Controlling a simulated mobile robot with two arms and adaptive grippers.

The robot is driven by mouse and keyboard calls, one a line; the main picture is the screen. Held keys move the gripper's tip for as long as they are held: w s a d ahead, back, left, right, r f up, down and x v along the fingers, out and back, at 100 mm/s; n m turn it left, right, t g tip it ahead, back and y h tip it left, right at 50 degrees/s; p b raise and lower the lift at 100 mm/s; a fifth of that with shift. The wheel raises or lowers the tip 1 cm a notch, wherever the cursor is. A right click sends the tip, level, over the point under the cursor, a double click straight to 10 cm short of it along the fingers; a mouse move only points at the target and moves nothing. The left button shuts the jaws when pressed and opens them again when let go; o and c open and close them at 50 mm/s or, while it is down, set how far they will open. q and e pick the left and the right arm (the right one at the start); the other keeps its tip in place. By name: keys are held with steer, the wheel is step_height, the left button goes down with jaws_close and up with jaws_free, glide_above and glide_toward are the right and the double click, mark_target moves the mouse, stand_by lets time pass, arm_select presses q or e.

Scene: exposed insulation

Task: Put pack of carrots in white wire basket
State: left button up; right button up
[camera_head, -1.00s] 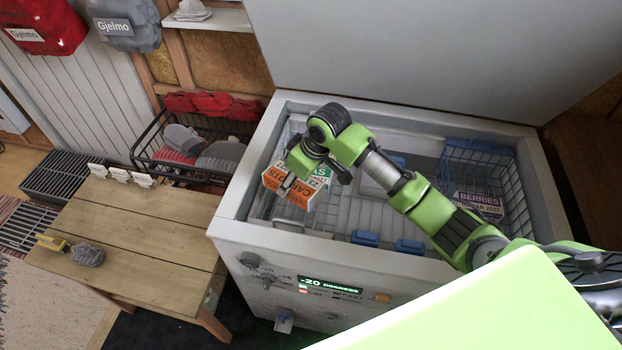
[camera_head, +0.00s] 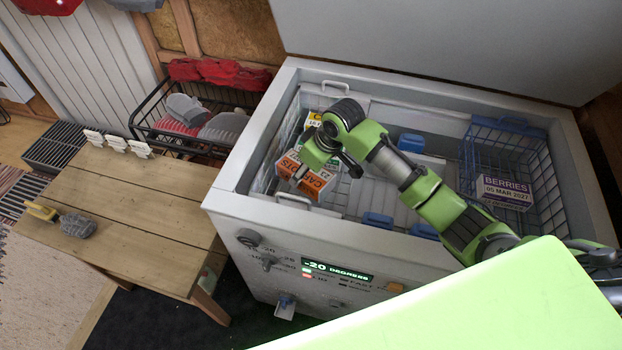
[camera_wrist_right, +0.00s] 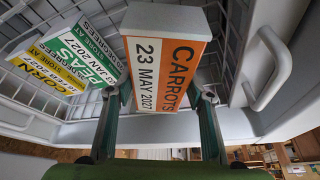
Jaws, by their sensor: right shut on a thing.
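The pack of carrots (camera_head: 308,180) is a white box with an orange label. My right gripper (camera_head: 318,160) is shut on it, with a finger on each side. In the right wrist view the pack (camera_wrist_right: 165,65) is between the gripper's fingers (camera_wrist_right: 160,100). The white wire basket (camera_head: 294,197) is at the freezer's left end, and its wire wall also shows in the right wrist view (camera_wrist_right: 232,50). The pack is over or inside this basket. I cannot tell whether it touches the bottom. My left gripper is not in view.
A peas pack (camera_wrist_right: 93,62) and a corn pack (camera_wrist_right: 48,75) are beside the carrots. A blue wire basket (camera_head: 535,160) at the freezer's right holds a berries pack (camera_head: 503,190). The freezer's rim (camera_head: 235,180) surrounds my arm's working space. A wooden table (camera_head: 130,210) stands left.

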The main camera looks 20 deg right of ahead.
steer(key=shift+f, duration=3.75)
steer(key=shift+f, duration=0.1)
steer(key=o, duration=1.5)
steer(key=shift+f, duration=0.1)
steer(key=shift+r, duration=0.4)
steer(key=v, duration=1.1)
steer(key=shift+s+d+r+p, duration=0.2)
steer(key=shift+s+r+p, duration=0.05)
steer(key=shift+p, duration=0.15)
